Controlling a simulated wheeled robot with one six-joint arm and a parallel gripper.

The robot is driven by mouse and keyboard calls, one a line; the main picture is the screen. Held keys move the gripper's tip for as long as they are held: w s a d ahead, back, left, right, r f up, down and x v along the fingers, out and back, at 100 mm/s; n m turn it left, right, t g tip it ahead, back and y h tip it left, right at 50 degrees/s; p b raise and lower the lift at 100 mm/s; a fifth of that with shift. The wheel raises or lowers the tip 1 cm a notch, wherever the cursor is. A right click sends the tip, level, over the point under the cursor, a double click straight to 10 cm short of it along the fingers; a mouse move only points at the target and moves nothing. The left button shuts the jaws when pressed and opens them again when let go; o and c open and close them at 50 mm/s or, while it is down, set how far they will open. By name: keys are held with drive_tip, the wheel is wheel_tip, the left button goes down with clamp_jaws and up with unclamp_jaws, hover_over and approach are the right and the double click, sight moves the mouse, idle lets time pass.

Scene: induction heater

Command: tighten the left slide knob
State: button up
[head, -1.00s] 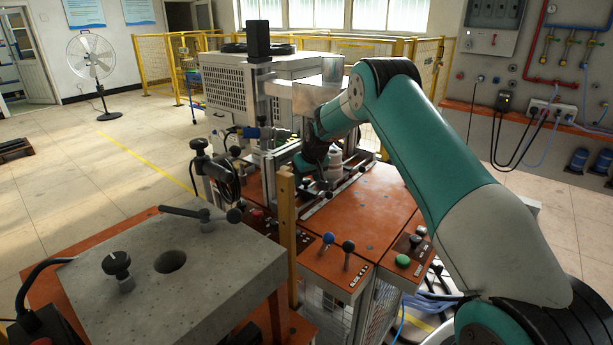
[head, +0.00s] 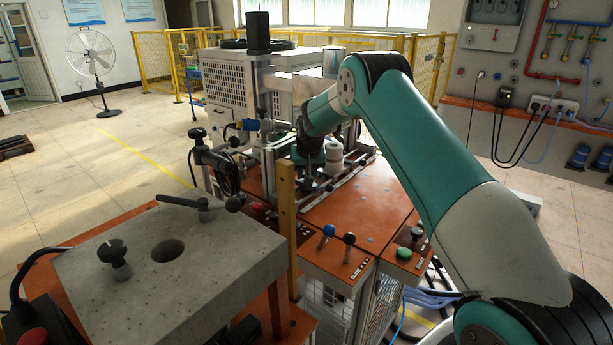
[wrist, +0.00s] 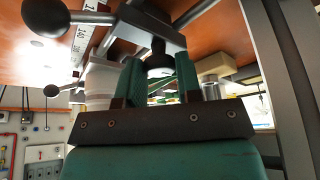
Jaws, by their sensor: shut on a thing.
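In the wrist view, my gripper (wrist: 158,80) has its two green fingers closed on either side of a black slide knob (wrist: 158,52). The knob sits against a dark metal slide bar (wrist: 140,25) beside a printed scale on the orange bench top. The knob's lower part is hidden between the fingers. In the head view, my gripper (head: 309,166) points down at the slide rails on the orange bench (head: 350,215). The knob cannot be made out there. Whether it is the left slide knob cannot be confirmed from the head view.
Black ball-ended handles (wrist: 52,90) stand close to the fingers in the wrist view. A white cylindrical part (head: 334,155) stands right of my gripper. The heater's post (head: 263,120) rises behind left. Blue and black levers (head: 328,230) stand at the bench front.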

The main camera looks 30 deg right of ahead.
drive_tip(key=shift+m, duration=0.5)
drive_tip(key=o, duration=0.9)
drive_tip(key=shift+o, duration=0.2)
drive_tip(key=shift+r, duration=0.15)
drive_tip(key=b+v, duration=0.3)
drive_tip(key=v, duration=1.4)
drive_tip(key=shift+a, duration=0.3)
drive_tip(key=shift+r, duration=0.1)
